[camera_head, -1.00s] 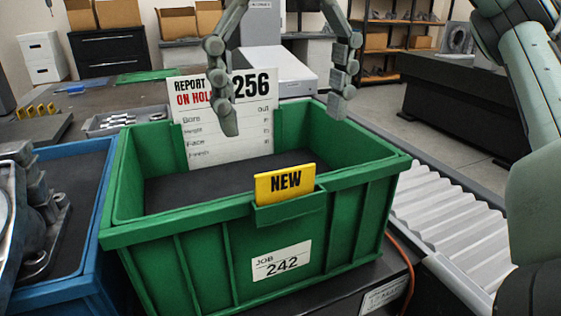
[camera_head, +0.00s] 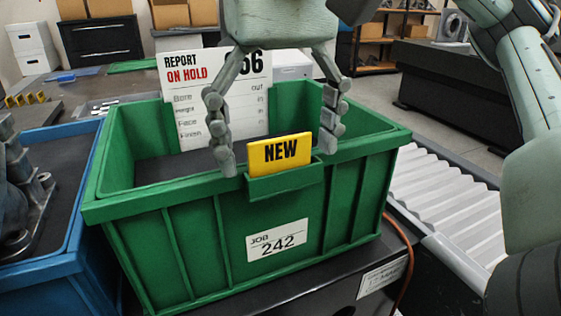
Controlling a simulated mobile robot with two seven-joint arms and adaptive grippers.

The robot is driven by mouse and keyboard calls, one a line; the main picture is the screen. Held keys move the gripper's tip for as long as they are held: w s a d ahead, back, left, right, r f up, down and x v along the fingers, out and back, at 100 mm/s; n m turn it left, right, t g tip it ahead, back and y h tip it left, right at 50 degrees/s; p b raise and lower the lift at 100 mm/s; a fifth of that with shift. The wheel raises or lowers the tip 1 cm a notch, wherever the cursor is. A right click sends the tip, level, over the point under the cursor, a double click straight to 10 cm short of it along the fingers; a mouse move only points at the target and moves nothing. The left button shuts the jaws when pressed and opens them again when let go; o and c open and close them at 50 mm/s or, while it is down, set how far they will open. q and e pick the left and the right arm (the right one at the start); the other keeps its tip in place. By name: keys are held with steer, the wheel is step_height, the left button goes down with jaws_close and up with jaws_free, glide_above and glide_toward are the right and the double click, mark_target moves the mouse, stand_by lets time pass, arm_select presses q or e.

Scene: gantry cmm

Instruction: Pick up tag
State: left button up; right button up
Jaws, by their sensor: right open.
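The yellow tag (camera_head: 279,154) reads "NEW" and stands upright in a holder (camera_head: 285,182) on the front rim of the green bin (camera_head: 180,245). My right gripper (camera_head: 277,160) is open, with its fingers pointing down. In the picture one finger is just left of the tag and the other is to its right. Both look apart from the tag, though the exact depth is hard to tell. My left gripper is not in view.
A white report card (camera_head: 215,100) marked "ON HOLD" stands in the back of the green bin. A blue bin (camera_head: 50,270) with metal parts is at the left.

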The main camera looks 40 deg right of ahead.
steer(key=shift+c, duration=0.2)
steer(key=c, duration=0.9)
steer(key=shift+r, duration=0.45)
step_height(320, 180, up, 4)
steer(key=shift+f+p, duration=0.15)
steer(key=shift+p, duration=0.15)
arm_select(q)
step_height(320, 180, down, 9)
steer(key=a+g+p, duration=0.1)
steer(key=p, duration=0.7)
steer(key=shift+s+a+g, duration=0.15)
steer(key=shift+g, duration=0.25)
arm_select(e)
steer(key=shift+w+d+r, duration=0.6)
steer(key=shift+w+r, duration=1.25)
steer(key=shift+w+d+r, duration=0.6)
steer(key=shift+w+r, duration=1.2)
steer(key=shift+w, duration=0.05)
steer(key=shift+w+d+r, duration=0.6)
steer(key=shift+w+r, duration=1.25)
